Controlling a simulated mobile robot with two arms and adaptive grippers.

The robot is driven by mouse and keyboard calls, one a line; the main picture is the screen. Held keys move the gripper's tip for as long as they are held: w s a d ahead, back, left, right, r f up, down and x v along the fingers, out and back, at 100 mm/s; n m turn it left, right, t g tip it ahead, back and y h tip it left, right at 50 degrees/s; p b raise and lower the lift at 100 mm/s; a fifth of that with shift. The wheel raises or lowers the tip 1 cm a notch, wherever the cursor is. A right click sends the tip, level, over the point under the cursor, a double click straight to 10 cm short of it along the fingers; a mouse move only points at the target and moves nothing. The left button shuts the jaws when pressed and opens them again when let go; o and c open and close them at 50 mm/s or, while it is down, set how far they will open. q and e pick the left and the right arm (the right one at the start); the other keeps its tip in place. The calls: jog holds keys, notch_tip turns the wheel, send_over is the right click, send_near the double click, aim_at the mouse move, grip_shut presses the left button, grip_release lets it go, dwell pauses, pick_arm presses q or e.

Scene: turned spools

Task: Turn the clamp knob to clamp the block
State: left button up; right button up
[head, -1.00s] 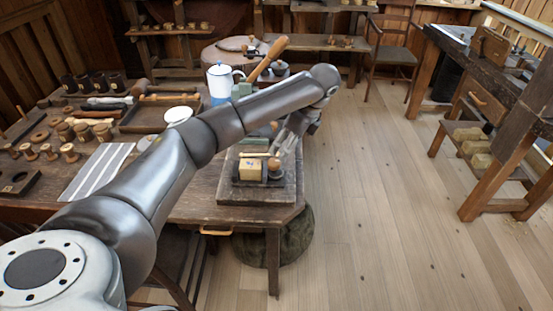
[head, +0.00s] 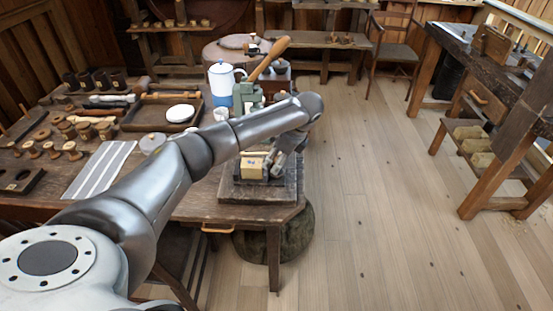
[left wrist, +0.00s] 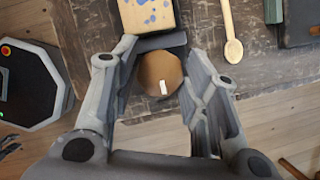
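The pale wooden block (head: 251,167) sits in the dark clamp on the wooden board (head: 236,193) at the table's front right corner. In the left wrist view the block (left wrist: 147,14) has blue marks on top. The round brown clamp knob (left wrist: 160,73) is beside it, past a dark clamp jaw (left wrist: 161,41). My left gripper (left wrist: 163,60) is open, with one finger on either side of the knob. A narrow gap shows at the left; contact at the right cannot be told. In the head view my left gripper (head: 277,165) hides most of the knob. My right gripper is not in view.
A wooden spoon (left wrist: 231,40) lies near the clamp. Behind my arm stand a white and blue pot (head: 221,83) and a green device with a wooden handle (head: 268,60). Spools and a tray (head: 150,115) fill the left.

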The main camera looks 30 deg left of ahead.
pick_arm(q)
jog(key=c, duration=0.5)
jog(key=shift+o, duration=0.2)
jog(key=shift+m, duration=0.3)
jog(key=shift+m+t, duration=0.5)
jog(key=shift+m, duration=0.4)
jog(key=m+t+b, duration=0.1)
jog(key=m, duration=0.1)
jog(key=shift+s+m, duration=0.1)
jog(key=shift+m, duration=0.2)
jog(key=m+b, duration=0.1)
jog(key=m, duration=0.1)
jog(key=m+t+h+b, duration=0.1)
jog(key=m, duration=0.1)
jog(key=shift+s+a+f+t+b, duration=0.1)
jog(key=shift+f+t+b, duration=0.05)
jog(key=shift+t+b, duration=0.2)
jog(key=shift+m+t+h+b, duration=0.3)
jog(key=shift+m+b, duration=0.35)
jog(key=shift+m, duration=0.5)
jog(key=shift+m+t+h+b, duration=0.3)
jog(key=shift+m+b, duration=0.35)
jog(key=shift+m, duration=0.5)
jog(key=shift+r, duration=0.2)
